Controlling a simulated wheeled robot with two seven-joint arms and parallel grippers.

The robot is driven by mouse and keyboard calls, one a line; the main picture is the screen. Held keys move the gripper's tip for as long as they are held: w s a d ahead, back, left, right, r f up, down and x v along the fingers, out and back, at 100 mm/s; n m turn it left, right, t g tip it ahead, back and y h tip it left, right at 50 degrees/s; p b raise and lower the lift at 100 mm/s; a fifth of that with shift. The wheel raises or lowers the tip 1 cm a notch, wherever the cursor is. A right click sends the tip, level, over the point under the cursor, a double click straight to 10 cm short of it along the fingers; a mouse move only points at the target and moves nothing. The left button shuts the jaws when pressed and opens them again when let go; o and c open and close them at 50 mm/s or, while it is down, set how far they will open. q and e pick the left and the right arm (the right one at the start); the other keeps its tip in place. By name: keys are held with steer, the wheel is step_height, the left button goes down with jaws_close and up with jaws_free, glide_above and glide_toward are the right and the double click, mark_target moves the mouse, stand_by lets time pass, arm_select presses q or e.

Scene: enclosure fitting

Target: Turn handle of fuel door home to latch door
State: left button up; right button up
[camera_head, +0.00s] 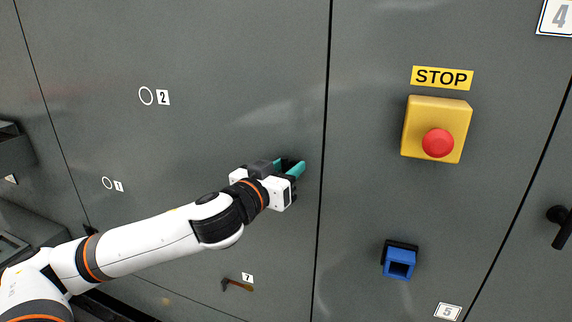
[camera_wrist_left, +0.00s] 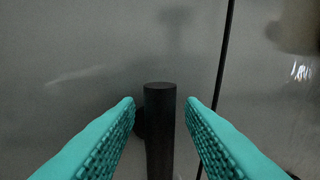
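A black upright bar handle (camera_wrist_left: 160,130) stands on the grey door (camera_wrist_left: 70,40) in the left wrist view. My left gripper (camera_head: 290,167) is at the grey door (camera_head: 220,60), just left of the dark vertical seam, in the head view. Its teal fingers (camera_wrist_left: 160,118) are open, one on each side of the bar, with a gap on both sides. In the head view the gripper mostly hides this handle. The bar's lower end runs out of the wrist view. My right gripper is not in view.
A yellow box with a red stop button (camera_head: 438,143) and a blue square fitting (camera_head: 399,262) are on the panel right of the seam. Another black handle (camera_head: 562,226) is at the far right. A small brown lever (camera_head: 238,285) sits below my left arm.

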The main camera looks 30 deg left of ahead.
arm_select(q)
jaws_close()
steer(key=shift+d+m, duration=0.1)
steer(key=shift+m, duration=0.4)
jaws_free()
